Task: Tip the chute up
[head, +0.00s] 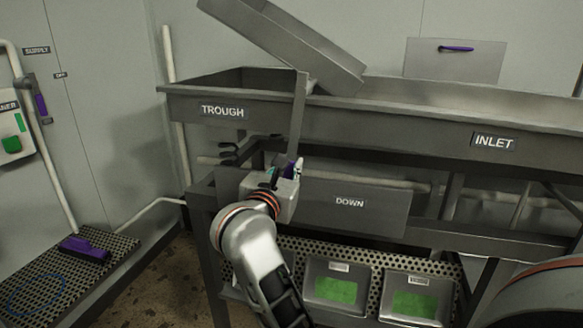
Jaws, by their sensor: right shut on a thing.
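The chute (285,45) is a grey metal channel above the trough (220,92). It is tilted, its left end high and its right end low by the trough rim. A flat upright lever (298,115) runs from beside the chute's lower part down the front of the trough. My right gripper (291,172) is at the lever's lower end, shut on its purple grip, which it mostly hides. The DOWN label (349,203) is on a grey panel just right of the gripper. My left gripper is not in view.
The INLET label (493,141) marks the trough's right part. Two bins with green contents (335,290) sit on a perforated shelf below. A purple-handled brush (84,248) lies on a perforated platform at left. A pipe with a purple-handled valve (41,105) runs along the left wall.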

